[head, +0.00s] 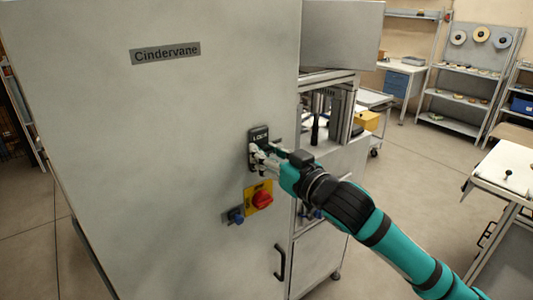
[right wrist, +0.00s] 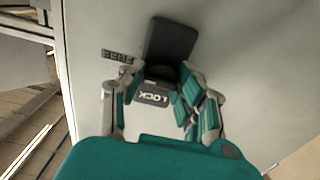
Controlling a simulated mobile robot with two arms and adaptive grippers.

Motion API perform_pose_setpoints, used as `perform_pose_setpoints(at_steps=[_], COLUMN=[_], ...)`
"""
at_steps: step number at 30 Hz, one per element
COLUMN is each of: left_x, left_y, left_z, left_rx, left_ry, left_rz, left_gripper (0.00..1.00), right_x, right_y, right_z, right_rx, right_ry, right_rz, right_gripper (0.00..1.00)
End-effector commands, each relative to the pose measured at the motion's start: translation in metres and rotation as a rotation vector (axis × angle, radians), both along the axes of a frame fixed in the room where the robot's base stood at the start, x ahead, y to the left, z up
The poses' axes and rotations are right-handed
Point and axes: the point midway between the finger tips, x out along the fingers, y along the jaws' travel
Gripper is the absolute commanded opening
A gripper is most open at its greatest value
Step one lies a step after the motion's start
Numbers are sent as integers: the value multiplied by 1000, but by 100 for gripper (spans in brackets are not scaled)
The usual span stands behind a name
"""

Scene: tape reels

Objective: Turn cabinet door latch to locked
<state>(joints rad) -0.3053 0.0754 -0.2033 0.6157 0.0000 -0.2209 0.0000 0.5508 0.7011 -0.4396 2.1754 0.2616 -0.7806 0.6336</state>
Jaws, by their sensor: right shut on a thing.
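The cabinet door (head: 190,120) is a large pale grey panel. Its latch (head: 254,132) is dark, with a LOCK label at its upper part. In the right wrist view the dark latch (right wrist: 172,38) lies beyond the fingers. That view shows the lettering upside down: the LOCK label (right wrist: 152,98) between the fingers and the FREE label (right wrist: 120,55) to the left. My right gripper (head: 259,155) is at the latch and shut on part of it; the fingers also show in the wrist view (right wrist: 160,76). They hide the gripped part, so I cannot tell which way it points. My left gripper is out of view.
Below the latch are a red rotary switch (head: 262,199) on a yellow plate and a blue knob (head: 236,216). A dark door handle (head: 280,262) sits lower, near the door's right edge. Shelves with reels (head: 466,75) and a worktable (head: 505,165) stand to the right, with open floor between.

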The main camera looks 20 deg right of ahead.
Motion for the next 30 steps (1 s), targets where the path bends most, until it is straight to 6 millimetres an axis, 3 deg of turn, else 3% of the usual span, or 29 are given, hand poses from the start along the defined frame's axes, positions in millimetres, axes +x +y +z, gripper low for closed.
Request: perform_pose_setpoints(at_steps=[1,5,17,30], left_x=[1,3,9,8], left_y=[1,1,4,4], left_z=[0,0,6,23], left_rx=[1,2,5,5], left_ry=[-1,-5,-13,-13], left_rz=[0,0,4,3], left_gripper=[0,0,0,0], right_x=[0,0,0,0], right_y=[0,0,0,0], right_z=[0,0,1,1], right_rx=[0,0,-75,-416], right_ry=[1,1,-26,-149], right_rz=[0,0,-1,0], right_gripper=[17,0,0,0])
